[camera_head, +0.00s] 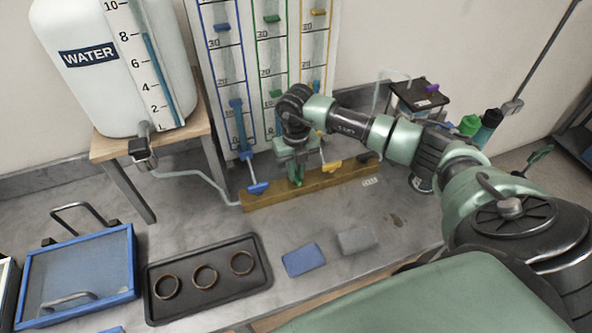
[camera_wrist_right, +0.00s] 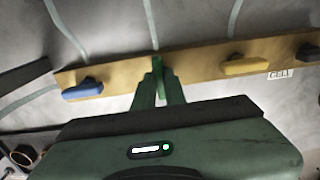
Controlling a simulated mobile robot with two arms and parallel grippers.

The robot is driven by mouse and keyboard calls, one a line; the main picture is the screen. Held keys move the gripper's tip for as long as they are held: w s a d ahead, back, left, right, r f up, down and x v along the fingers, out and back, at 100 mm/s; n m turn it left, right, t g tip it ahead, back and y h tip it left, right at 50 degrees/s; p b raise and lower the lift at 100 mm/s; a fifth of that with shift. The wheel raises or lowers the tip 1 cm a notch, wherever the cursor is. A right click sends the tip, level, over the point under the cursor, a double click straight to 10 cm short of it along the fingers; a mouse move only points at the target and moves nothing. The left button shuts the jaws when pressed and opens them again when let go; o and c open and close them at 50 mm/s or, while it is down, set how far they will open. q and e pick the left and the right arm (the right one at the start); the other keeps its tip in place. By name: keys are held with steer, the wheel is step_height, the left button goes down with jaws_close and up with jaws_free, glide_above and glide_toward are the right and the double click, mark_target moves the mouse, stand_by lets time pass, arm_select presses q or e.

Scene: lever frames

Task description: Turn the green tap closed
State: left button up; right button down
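The green tap (camera_wrist_right: 158,70) is on the yellow-brown wooden bar, between the blue tap (camera_wrist_right: 83,89) and the yellow tap (camera_wrist_right: 246,65). Its handle points across the bar, while the blue and yellow handles lie roughly along it. My right gripper (camera_head: 297,165) reaches down over the green tap. In the right wrist view its two fingers (camera_wrist_right: 160,85) are close together, one on each side of the green handle, and look shut on it. The fingers hide part of the tap. In the head view only a little green (camera_head: 296,181) shows below the gripper. My left gripper is not in view.
The wooden bar (camera_head: 280,192) lies before the board with coloured scales (camera_head: 236,62). A water tank (camera_head: 110,50) stands at the left. A black tray (camera_head: 222,292) with three rings, a blue cloth (camera_head: 303,260) and a grey block (camera_head: 357,239) lie nearer on the bench.

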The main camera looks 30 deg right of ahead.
steer(key=shift+m, duration=0.3)
steer(key=m+b, duration=0.1)
steer(key=m, duration=0.2)
steer(key=shift+w+m, duration=0.1)
steer(key=shift+m, duration=0.2)
steer(key=m+b, duration=0.1)
steer(key=m, duration=0.9)
steer(key=shift+r, duration=0.1)
steer(key=shift+d+m, duration=0.1)
steer(key=shift+m, duration=1.8)
